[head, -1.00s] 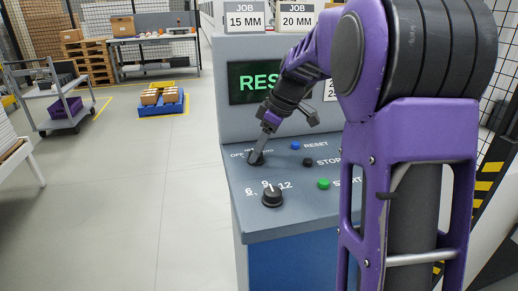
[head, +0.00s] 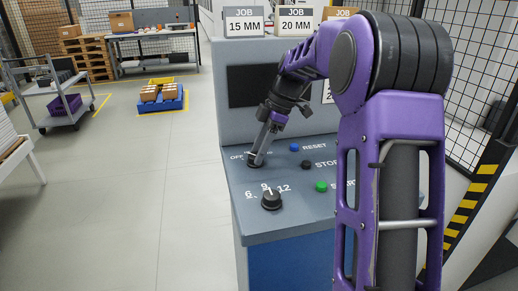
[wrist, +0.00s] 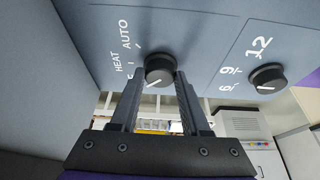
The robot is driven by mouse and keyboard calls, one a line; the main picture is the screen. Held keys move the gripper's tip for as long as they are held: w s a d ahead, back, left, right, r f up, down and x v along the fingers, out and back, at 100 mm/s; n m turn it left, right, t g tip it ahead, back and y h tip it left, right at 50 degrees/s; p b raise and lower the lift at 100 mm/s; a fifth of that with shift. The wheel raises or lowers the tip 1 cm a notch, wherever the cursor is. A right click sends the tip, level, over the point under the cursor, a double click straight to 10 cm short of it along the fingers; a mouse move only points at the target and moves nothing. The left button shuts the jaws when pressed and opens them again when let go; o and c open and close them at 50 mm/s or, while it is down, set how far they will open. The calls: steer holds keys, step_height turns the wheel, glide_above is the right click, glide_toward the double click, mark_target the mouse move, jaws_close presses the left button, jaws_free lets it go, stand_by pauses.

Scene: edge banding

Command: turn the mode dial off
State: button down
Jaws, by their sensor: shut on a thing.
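The mode dial (head: 254,162) is a black round knob on the grey sloped console, largely covered by my gripper (head: 258,153) in the head view. In the wrist view the mode dial (wrist: 159,66) sits between the two fingertips of my gripper (wrist: 160,78), which is shut on it. Its white pointer line slants to the lower left, on the side of the partly hidden OFF mark. The HEAT and AUTO marks are readable to the left and upper left of the dial.
A second black dial (head: 271,200) marked 6, 9, 12 stands nearer the console's front edge. Blue reset (head: 294,147), black stop (head: 306,165) and green start (head: 321,186) buttons are to the right. The screen (head: 256,86) is dark.

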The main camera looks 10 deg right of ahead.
stand_by(0.3)
steer(key=shift+c, duration=1.9)
jaws_free()
steer(key=shift+r, duration=0.1)
steer(key=p+v, duration=0.3)
steer(key=v, duration=1.4)
steer(key=shift+a+r, duration=0.1)
steer(key=shift+r, duration=0.05)
